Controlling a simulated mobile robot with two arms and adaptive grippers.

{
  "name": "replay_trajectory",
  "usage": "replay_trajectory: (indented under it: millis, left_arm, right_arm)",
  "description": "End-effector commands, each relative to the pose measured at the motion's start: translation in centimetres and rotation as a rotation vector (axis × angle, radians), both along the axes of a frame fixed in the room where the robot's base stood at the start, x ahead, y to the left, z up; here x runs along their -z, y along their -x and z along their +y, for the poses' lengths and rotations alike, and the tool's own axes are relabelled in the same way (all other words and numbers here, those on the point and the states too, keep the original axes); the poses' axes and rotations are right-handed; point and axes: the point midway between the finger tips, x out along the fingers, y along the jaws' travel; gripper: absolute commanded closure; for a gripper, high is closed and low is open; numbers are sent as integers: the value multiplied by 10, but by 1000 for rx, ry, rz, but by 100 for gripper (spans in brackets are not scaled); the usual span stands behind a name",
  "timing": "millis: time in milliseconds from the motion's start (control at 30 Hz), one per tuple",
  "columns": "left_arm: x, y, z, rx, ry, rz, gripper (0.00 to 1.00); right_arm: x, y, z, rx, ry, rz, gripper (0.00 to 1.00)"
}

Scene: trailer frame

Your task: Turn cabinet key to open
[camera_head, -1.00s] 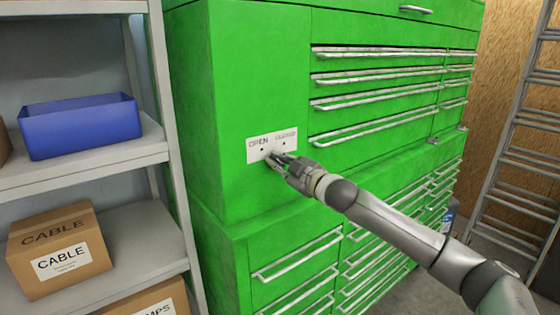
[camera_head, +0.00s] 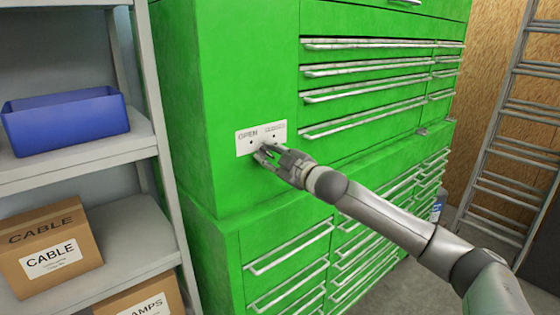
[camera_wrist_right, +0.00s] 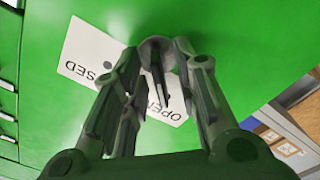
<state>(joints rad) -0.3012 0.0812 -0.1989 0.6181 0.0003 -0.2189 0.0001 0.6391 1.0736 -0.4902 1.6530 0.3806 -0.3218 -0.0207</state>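The green cabinet (camera_head: 245,60) has a white plate (camera_head: 246,144) marked OPEN and CLOSED on its left front panel, each word with a dark dot. My right gripper (camera_head: 263,155) is at the plate's lower edge and hides the key in the head view. In the right wrist view the plate (camera_wrist_right: 85,50) appears upside down. The key (camera_wrist_right: 156,62), with a round grey base and a dark thin handle, stands between the fingers of my right gripper (camera_wrist_right: 156,55). Gaps show on both sides, so the gripper looks open around it. My left gripper is not in view.
Grey shelves (camera_head: 90,155) stand left of the cabinet, with a blue bin (camera_head: 65,122) and cardboard boxes (camera_head: 50,250). Drawers with long handles (camera_head: 370,68) lie right of the plate. A ladder (camera_head: 515,130) leans at the far right. A ledge juts out below the plate.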

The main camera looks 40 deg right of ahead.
Motion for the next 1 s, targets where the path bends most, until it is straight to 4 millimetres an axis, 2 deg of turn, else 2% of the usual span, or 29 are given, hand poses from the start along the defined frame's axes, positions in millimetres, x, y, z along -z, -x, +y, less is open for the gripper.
replay_trajectory:
  millis: [600, 1000]
  left_arm:
    - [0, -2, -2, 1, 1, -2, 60]
    - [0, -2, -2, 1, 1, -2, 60]
  right_arm:
    - [2, 57, -4, 0, 2, 4, 71]
    - [1, 87, -7, 0, 2, 3, 71]
